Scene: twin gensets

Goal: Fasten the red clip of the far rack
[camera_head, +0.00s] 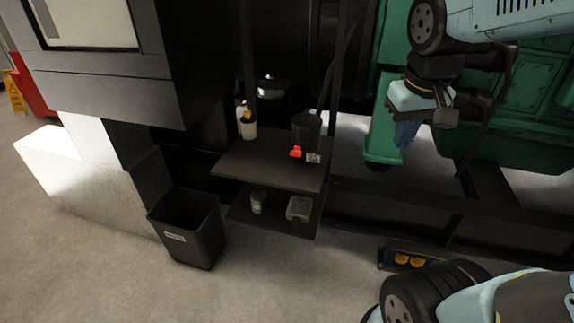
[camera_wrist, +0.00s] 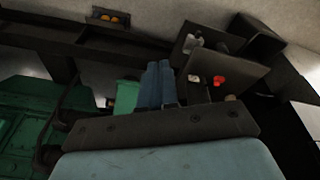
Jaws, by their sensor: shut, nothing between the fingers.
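A small red clip (camera_head: 296,152) shows at a two-level dark rack (camera_head: 235,163), on the upper shelf beside a dark cylindrical container (camera_head: 307,130) and a small pale tag (camera_head: 313,158). The clip also shows in the wrist view (camera_wrist: 219,81), right of the fingers. Whether it is open or fastened is too small to tell. My gripper (camera_head: 404,135) is shut and empty, in the air to the right of the rack and apart from it. Its two blue fingers lie together in the wrist view (camera_wrist: 160,80). No second rack can be made out.
A white bottle (camera_head: 248,127) stands on the upper shelf; a jar (camera_head: 258,202) and small box (camera_head: 298,208) are on the lower one. A black bin (camera_head: 190,228) stands at left front. Green machinery (camera_head: 520,125) stands behind my arm. Floor before the rack is clear.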

